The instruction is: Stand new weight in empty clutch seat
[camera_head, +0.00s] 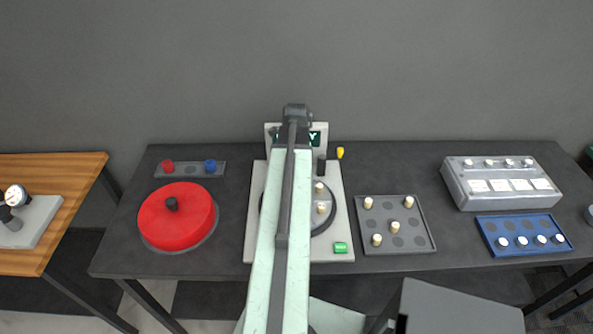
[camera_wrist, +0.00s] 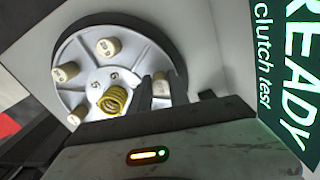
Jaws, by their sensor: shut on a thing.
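The clutch (camera_wrist: 125,60) is a round grey metal disc in the wrist view, with several cream cylindrical weights (camera_wrist: 107,47) around it and a yellow coil spring (camera_wrist: 112,101) near its middle. My gripper (camera_wrist: 165,92) is at the disc's right side, its dark fingers shut on a cream weight (camera_wrist: 161,79). The fingers partly hide this weight, and I cannot tell whether it touches the disc. In the head view my arm covers much of the clutch (camera_head: 327,222); two weights (camera_head: 321,208) show at its right side.
A grey tray (camera_head: 421,240) with several cream weights lies right of the clutch machine (camera_head: 254,238). A red round cover (camera_head: 178,216) sits at the left. A blue tray (camera_head: 521,220) and a grey box (camera_head: 505,202) stand far right. A green READY screen (camera_wrist: 283,70) is close to my gripper's right.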

